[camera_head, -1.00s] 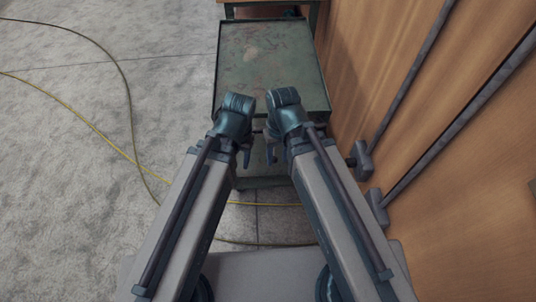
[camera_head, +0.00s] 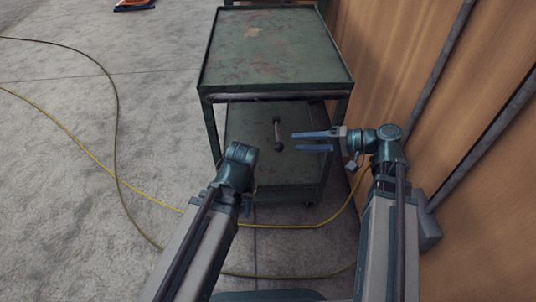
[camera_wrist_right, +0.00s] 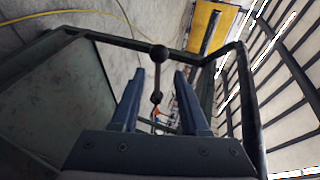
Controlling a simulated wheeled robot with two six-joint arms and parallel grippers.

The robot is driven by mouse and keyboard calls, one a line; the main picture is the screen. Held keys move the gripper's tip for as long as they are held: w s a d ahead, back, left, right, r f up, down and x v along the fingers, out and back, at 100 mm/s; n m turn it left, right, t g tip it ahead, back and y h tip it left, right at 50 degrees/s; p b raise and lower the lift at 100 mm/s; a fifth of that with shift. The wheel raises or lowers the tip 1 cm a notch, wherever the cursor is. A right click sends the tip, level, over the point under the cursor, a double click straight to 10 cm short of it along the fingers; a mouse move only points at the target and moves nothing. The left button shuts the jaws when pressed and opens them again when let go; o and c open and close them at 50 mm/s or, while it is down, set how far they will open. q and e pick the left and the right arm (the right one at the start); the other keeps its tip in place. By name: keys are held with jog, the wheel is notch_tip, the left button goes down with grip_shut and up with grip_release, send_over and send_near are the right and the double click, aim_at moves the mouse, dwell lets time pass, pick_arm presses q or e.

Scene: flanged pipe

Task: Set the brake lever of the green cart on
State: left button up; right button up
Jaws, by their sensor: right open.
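The green cart (camera_head: 278,48) stands ahead of me, its worn top and lower shelf showing. Its brake lever (camera_head: 278,133), a dark rod with a round knob at its lower end, hangs below the top at the near side. My right gripper (camera_head: 295,141) is open, its blue fingers pointing left, with the tips just right of the knob. In the right wrist view the lever (camera_wrist_right: 157,75) appears between the open fingers (camera_wrist_right: 158,90); contact cannot be made out. My left gripper (camera_head: 247,206) is mostly hidden behind its wrist, lower left of the lever.
A wooden wall (camera_head: 400,60) with dark metal bars stands close on the right. A yellow cable (camera_head: 290,226) and a dark cable (camera_head: 117,140) lie on the floor. An orange object (camera_head: 134,5) is at the top left. The floor left of the cart is open.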

aim_at(278, 134)
pick_arm(q)
notch_tip(278, 134, down, 6)
jog(key=b, duration=0.4)
pick_arm(e)
jog(key=w+a+f+t+y, duration=0.1)
jog(key=w+a+f, duration=0.2)
jog(key=w+a, duration=0.3)
jog(key=a, duration=0.3)
jog(key=shift+a+m+t, duration=0.3)
jog(key=shift+a+m, duration=0.1)
jog(key=shift+f, duration=0.1)
jog(key=shift+c, duration=0.2)
grip_shut()
